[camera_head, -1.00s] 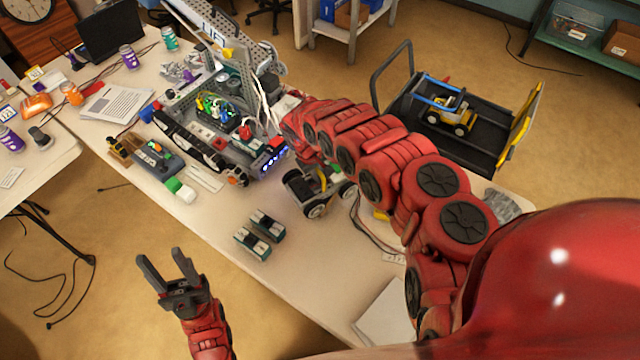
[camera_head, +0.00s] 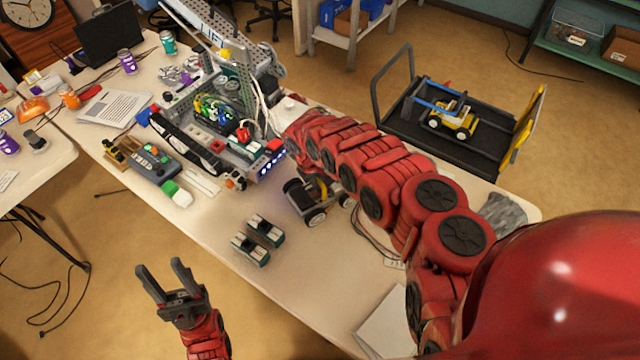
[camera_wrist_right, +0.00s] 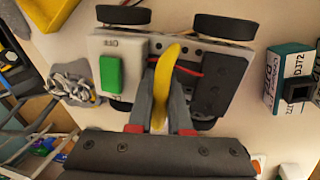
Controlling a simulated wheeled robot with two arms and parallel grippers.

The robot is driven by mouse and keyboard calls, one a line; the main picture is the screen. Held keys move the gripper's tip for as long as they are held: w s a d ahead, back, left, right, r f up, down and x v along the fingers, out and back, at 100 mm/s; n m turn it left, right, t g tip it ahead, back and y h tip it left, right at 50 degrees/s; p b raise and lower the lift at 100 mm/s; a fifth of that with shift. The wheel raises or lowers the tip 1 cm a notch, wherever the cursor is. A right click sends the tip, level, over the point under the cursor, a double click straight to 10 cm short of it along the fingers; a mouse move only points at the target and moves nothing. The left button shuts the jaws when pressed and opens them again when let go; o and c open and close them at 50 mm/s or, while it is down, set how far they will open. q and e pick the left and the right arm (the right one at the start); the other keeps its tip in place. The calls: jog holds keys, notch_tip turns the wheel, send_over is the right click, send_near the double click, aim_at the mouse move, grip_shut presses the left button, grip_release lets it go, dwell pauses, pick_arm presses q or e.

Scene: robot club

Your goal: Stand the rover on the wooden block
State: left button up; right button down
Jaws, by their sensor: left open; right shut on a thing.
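The rover (camera_head: 312,198) is a small dark and grey vehicle with black wheels and a curved yellow handle. In the head view it is over the table, partly hidden by my right arm. In the right wrist view, the rover (camera_wrist_right: 208,88) shows a white box with a green patch. My right gripper (camera_wrist_right: 158,92) is shut on its yellow handle (camera_wrist_right: 164,80). I cannot tell whether its wheels touch the table. My left gripper (camera_head: 162,280) is open and empty, in front of the table edge. I cannot make out the wooden block for certain.
A large robot (camera_head: 215,125) with a lift stands on the table (camera_head: 215,222) left of the rover. Two dark green-and-white boxes (camera_head: 258,239) lie in front of the rover. Cables run to its right. A cart (camera_head: 400,122) holding a yellow vehicle (camera_head: 450,120) stands behind the table.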

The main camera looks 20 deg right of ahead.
jog(key=shift+w+f, duration=0.1)
jog(key=shift+f, duration=0.15)
jog(key=c, duration=0.8)
grip_release()
jog(key=shift+c, duration=0.2)
